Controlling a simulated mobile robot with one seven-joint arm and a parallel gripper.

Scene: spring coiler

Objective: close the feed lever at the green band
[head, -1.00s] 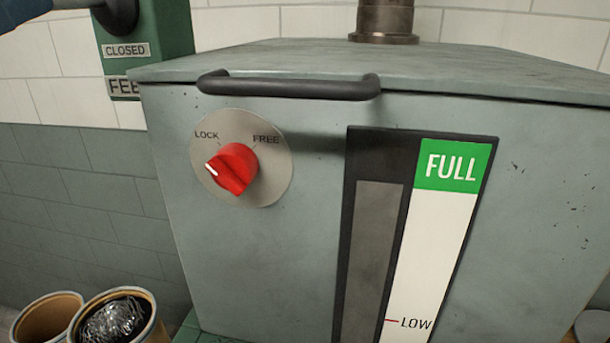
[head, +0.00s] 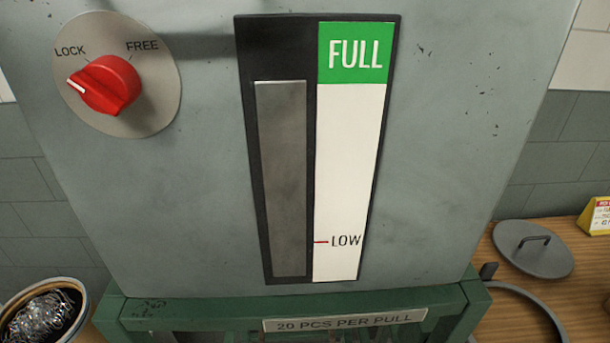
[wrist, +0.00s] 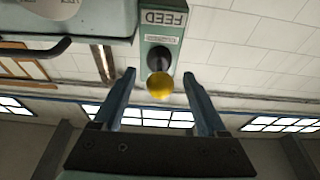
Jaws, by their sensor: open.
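The feed lever (wrist: 160,86) ends in a yellow ball knob on a dark stem, on a green box marked FEED (wrist: 163,20). In the wrist view, my gripper (wrist: 160,75) is open, with one finger on each side of the knob; I cannot tell whether either touches it. In the head view, the gauge (head: 260,150) on the grey machine has a dark grey bar (head: 282,180). The bar's top is about level with the lower edge of the green FULL band (head: 355,53). The lever and gripper are outside the head view.
A red knob (head: 105,85) on the machine front points toward LOCK. A tub of coiled metal (head: 45,318) stands at lower left.

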